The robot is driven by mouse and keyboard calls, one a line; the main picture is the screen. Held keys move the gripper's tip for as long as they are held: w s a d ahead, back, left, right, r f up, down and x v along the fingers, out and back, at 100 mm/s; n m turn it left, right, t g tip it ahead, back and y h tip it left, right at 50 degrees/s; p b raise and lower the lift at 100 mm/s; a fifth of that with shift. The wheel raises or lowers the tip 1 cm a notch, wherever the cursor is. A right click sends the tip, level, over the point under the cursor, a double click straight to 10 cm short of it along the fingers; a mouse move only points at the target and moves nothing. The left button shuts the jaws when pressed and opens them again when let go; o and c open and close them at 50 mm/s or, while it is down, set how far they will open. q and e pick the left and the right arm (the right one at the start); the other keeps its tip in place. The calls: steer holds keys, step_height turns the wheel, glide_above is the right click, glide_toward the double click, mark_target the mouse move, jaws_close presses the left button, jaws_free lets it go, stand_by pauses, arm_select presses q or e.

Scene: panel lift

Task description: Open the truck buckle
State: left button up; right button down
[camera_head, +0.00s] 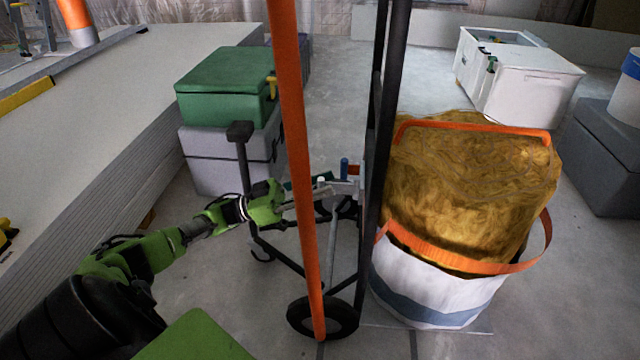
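A wheeled upright frame (375,150) with dark posts stands in the middle, with a black wheel (343,322) at its foot. A small cluster of metal fittings (343,188) sits low on it, with a blue part and a red part beside it. No buckle can be made out for sure among them. My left gripper (290,200) reaches in from the left, close to the left side of these fittings. An orange pole crosses in front of this area and hides part of it. Whether the gripper touches anything is too small to tell. My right gripper is out of view.
The orange pole (298,150) runs nearly upright before the frame. A white bucket (435,295) with a yellow-brown bundle (465,190) stands close on the right. Grey and green boxes (228,85) stand behind left, beside stacked boards (110,110). A white box (525,85) is at the back right.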

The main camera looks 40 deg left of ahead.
arm_select(q)
steer(key=v, duration=1.2)
steer(key=shift+d+f, duration=0.1)
stand_by(0.4)
